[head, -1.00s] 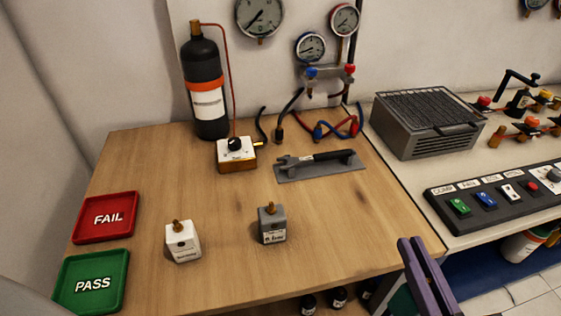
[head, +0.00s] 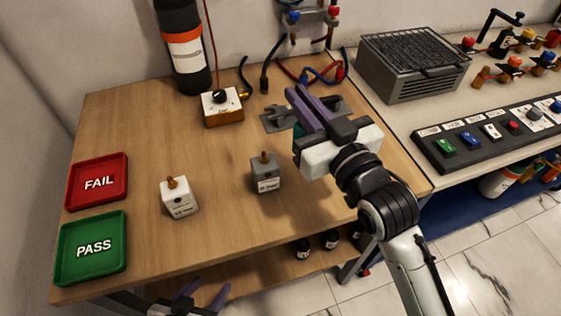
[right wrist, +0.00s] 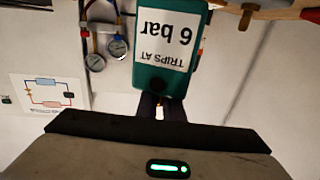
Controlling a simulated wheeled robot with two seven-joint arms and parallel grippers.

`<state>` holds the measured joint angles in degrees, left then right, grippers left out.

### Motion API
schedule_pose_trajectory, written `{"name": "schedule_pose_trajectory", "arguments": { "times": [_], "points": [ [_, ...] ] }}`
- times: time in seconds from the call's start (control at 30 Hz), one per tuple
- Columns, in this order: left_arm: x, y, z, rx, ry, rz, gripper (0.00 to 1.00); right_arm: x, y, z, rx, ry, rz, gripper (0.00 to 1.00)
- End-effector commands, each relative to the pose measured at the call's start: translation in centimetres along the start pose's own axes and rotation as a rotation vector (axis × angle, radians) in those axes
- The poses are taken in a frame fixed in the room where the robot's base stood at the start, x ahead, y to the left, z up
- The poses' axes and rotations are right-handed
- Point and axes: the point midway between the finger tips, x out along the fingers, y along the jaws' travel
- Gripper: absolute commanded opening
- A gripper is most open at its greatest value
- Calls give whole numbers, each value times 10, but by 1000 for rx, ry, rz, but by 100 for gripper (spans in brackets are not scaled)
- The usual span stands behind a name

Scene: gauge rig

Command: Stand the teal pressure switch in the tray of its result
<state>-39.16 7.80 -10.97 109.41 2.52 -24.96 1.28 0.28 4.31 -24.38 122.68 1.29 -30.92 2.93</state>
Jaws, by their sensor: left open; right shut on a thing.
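The teal pressure switch (right wrist: 172,50) fills the upper middle of the right wrist view, its white label reading "TRIPS AT 6 bar" upside down, like the wall behind. The red FAIL tray (head: 98,202) and green PASS tray (head: 93,272) lie at the table's left edge, both empty. My left gripper (head: 203,292) is open and empty at the bottom, by the table's front edge.
A white switch (head: 178,198) and a grey switch (head: 265,174) stand on the wooden table. A white-topped box with a black knob (head: 221,106) stands near the black bottle (head: 187,60). The wrench holder (head: 277,120) is partly covered by my right gripper. Table between trays and box is clear.

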Motion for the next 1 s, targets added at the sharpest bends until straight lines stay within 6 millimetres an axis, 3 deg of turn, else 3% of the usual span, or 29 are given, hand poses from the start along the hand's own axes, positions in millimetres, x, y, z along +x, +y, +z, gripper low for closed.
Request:
{"name": "schedule_pose_trajectory", "arguments": {
  "times": [0.1,0.2,0.37,0.53,1.0],
  "points": [
    [3,0,2,0,1,0,52,0,0,28,1,-8,0,0],
    [4,0,4,0,1,0,52,-1,0,44,1,-6,0,0],
    [5,-1,4,0,0,0,52,-1,0,57,0,-2,0,0],
    [7,-1,7,-1,0,0,52,-1,0,83,0,-5,1,0],
    [7,-1,10,-2,-4,-1,52,-1,0,94,0,-1,1,0]
  ]
}}
